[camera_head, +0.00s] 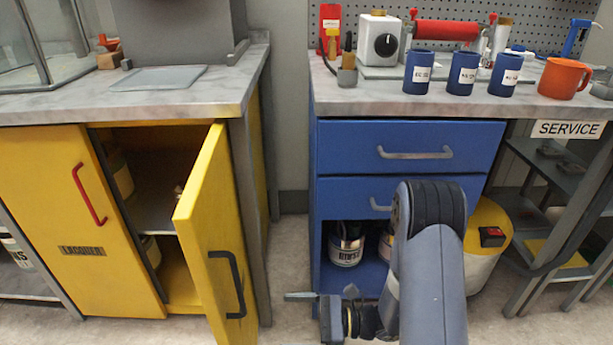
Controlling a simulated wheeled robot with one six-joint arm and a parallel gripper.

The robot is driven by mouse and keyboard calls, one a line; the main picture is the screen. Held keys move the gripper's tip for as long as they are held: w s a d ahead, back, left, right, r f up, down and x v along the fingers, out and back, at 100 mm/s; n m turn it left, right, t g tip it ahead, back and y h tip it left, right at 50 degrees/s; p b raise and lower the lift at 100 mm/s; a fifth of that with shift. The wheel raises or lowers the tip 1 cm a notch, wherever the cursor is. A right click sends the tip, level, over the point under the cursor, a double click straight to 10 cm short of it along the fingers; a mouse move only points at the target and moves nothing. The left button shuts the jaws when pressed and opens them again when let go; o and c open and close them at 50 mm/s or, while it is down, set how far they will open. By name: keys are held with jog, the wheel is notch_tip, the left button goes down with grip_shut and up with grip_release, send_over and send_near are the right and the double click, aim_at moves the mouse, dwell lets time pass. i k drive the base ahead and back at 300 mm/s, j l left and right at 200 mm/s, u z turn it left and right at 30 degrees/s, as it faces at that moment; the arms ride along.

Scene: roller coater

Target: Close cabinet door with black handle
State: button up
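The yellow cabinet door (205,232) with the black handle (228,283) stands open on the right side of the yellow cabinet. It swings out toward me, and the cabinet inside (150,180) shows a shelf and cans. My gripper (300,297) is low, to the right of the door and apart from it, in front of the blue cabinet. Its fingers point left. I see it side-on and small, so I cannot tell whether the fingers are open or shut.
The other yellow door (60,220), with a red handle (88,194), is shut. A blue drawer cabinet (410,135) stands at right, with cans below. Blue cups and an orange mug (563,78) stand on its top. Free floor (290,245) lies between the cabinets.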

aim_at(207, 220)
jog(key=k+j+z, duration=0.25)
jog(key=k+j, duration=0.25)
jog(key=k+j+z, duration=0.15)
jog(key=j, duration=0.25)
jog(key=k+j+z, duration=0.15)
jog(key=j, duration=0.25)
jog(key=k+j+z, duration=0.15)
jog(key=j, duration=0.25)
jog(key=k+j+z, duration=0.1)
jog(key=j, duration=0.3)
jog(key=j+z, duration=0.35)
jog(key=j, duration=0.65)
jog(key=j+z, duration=0.25)
jog(key=j, duration=0.25)
jog(key=i+j, duration=0.2)
jog(key=k+l, duration=0.15)
jog(key=i+j, duration=0.1)
jog(key=l+z, duration=0.05)
